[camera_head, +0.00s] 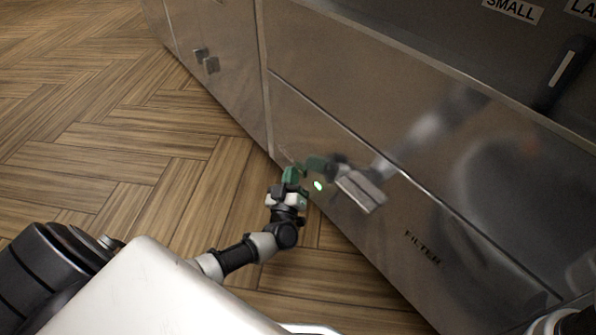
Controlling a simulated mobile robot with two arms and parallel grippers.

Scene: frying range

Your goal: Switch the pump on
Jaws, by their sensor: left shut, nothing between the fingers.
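A small green light (319,185) glows low on the steel front panel (345,135); I cannot tell whether it is the pump switch itself or a lamp beside it. No switch marked for the pump can be made out. My left gripper (291,174) has green fingertips and is shut and empty. It is close to the panel, just left of the green light, and may hide part of the panel there. I cannot tell whether the fingertips touch the steel. My right gripper is not in view.
A grey handle (361,191) sticks out from the panel right of the light. A "FILTER" label (421,247) is further right. The steel mirrors my arm. The wooden floor (120,120) at left is clear.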

